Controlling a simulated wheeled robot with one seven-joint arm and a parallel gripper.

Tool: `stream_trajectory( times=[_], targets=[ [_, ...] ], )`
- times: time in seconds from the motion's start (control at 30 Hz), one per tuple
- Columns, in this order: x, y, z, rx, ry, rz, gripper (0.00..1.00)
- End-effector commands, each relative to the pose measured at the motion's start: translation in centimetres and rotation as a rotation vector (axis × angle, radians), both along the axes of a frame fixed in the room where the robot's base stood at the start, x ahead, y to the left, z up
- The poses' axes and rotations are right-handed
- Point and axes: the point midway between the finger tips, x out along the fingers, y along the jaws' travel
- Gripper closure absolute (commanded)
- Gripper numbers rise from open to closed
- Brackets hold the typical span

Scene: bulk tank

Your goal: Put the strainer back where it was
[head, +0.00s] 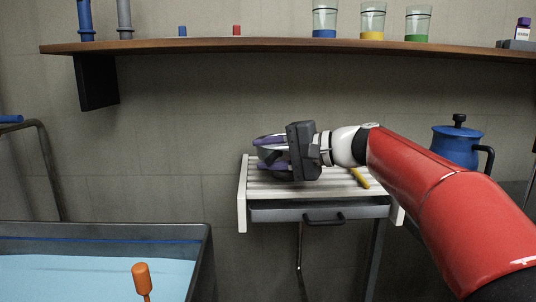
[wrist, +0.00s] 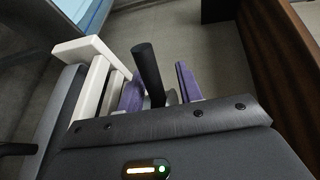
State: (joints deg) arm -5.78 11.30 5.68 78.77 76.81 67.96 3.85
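My gripper (head: 262,152) is over the left part of the slatted white rack, with its two purple fingers spread apart. It also shows in the wrist view (wrist: 160,86). A dark upright handle (wrist: 147,70) stands between the fingers, close to the left one, with a clear gap to the right one. A small silvery part (wrist: 173,97) shows beside its lower end. These may belong to the strainer, but its bowl is hidden by the fingers and gripper body, so I cannot be sure.
The white rack (head: 242,205) has a grey drawer (head: 270,213) below. A yellow piece (head: 360,178) lies on its right part. A blue pot (head: 457,147) stands at right. The tank (head: 207,250) with an orange-handled tool (head: 141,275) is lower left. A wooden shelf (head: 215,46) runs above.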

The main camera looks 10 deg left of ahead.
Motion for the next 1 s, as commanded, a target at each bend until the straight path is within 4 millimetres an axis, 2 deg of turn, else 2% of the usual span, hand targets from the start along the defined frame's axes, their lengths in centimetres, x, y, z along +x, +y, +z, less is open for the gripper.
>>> stream_trajectory(
  times=[0.4,0.53,0.7,1.0],
  targets=[
    [-1.5,-8.1,1.6,0.0,-0.002,-0.006,0.64],
    [-1.9,-10.1,2.0,0.0,-0.001,-0.005,0.64],
    [-2.2,-11.3,2.2,0.0,0.0,-0.002,0.64],
    [-2.5,-11.5,2.1,-0.011,0.0,-0.005,0.64]
  ],
)
